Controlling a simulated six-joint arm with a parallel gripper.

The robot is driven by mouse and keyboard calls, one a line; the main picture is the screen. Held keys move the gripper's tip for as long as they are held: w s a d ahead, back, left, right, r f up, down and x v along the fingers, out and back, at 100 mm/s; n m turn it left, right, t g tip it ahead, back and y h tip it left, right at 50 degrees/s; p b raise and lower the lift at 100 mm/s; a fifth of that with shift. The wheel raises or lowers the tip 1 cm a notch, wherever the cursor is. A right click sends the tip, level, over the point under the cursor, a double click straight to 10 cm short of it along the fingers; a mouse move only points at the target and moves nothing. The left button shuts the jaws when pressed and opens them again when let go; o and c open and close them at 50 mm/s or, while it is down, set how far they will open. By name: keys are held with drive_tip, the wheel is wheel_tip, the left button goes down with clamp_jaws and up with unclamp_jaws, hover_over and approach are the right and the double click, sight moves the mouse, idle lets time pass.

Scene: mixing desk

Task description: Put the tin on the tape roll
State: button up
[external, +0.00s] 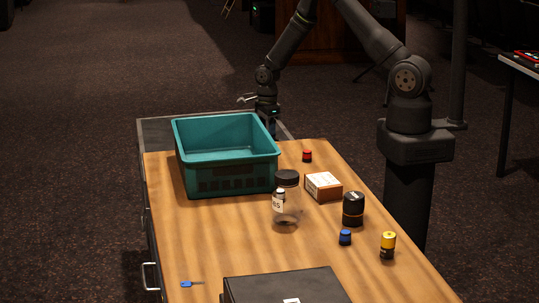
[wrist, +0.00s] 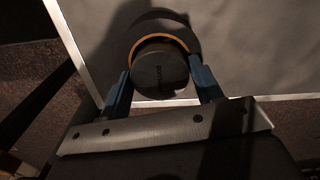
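A dark round tin (wrist: 160,66) with faint lettering on its top lies between my two blue fingers in the wrist view. My gripper (wrist: 160,72) has a finger close against each side of it. Behind the tin is a dark ring with an orange inner edge, which looks like the tape roll (wrist: 166,20). The tin covers the ring's middle; I cannot tell whether the two touch. In the external view my gripper (external: 268,124) is low over the open drawer behind the teal crate. The crate hides the fingertips, tin and roll there.
The teal crate (external: 226,160) stands close in front of my gripper. The grey drawer (external: 155,131) has a raised rim. On the desk are a jar (external: 287,207), a small box (external: 322,187), a black container (external: 353,208) and several small items. The desk's left front is mostly clear.

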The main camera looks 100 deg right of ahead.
sight(267, 133)
drive_tip(key=shift+o, duration=1.4)
drive_tip(key=shift+r, duration=0.15)
wheel_tip(267, 133, up, 12)
wheel_tip(267, 133, down, 12)
drive_tip(key=shift+f, duration=0.1)
drive_tip(key=shift+r, duration=1.4)
